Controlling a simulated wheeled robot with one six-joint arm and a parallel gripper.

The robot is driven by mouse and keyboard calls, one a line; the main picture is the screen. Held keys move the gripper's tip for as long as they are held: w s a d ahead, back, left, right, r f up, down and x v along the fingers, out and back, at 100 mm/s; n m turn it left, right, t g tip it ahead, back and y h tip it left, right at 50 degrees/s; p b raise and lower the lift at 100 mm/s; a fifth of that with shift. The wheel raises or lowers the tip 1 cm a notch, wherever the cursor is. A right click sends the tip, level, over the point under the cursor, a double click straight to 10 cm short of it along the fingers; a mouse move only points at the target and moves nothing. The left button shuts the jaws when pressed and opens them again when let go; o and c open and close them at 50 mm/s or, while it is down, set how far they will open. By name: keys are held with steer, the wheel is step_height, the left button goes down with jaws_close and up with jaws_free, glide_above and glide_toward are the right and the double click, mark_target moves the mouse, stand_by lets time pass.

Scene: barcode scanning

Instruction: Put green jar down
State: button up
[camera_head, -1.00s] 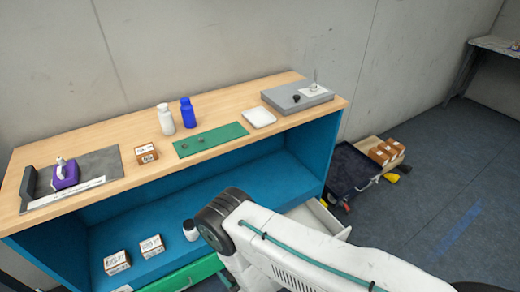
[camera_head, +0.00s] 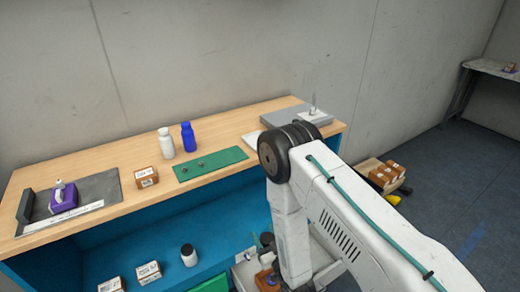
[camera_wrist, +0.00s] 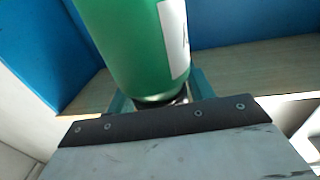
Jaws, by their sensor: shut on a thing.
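The green jar (camera_wrist: 130,45) with a white label fills the upper middle of the wrist view. My gripper (camera_wrist: 160,98) is shut on the jar, with its teal fingers at either side of the jar's near end. Blue panels and a wood-coloured surface (camera_wrist: 245,62) lie behind the jar. Whether the jar touches that surface cannot be told. In the head view my arm stands in front of the right part of the counter, and my gripper and the jar cannot be made out clearly.
The wooden counter (camera_head: 108,216) carries a white bottle (camera_head: 166,143), a blue bottle (camera_head: 188,137), a brown box (camera_head: 146,177), a green mat (camera_head: 212,163) and a purple item (camera_head: 63,197). Boxes and a black-capped white bottle (camera_head: 189,255) stand on the blue lower shelf (camera_head: 150,246).

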steer(key=w+d+r+m+t+h, duration=0.1)
steer(key=w+d+r+m+h, duration=0.3)
steer(key=d+r, duration=0.7)
steer(key=w+d+r+m+t+h, duration=0.1)
steer(key=w+d+r+h, duration=0.35)
steer(key=d+r, duration=0.7)
steer(key=s+d+f, duration=0.2)
steer(key=s+f, duration=0.2)
steer(key=f, duration=0.6)
steer(key=shift+s, duration=0.25)
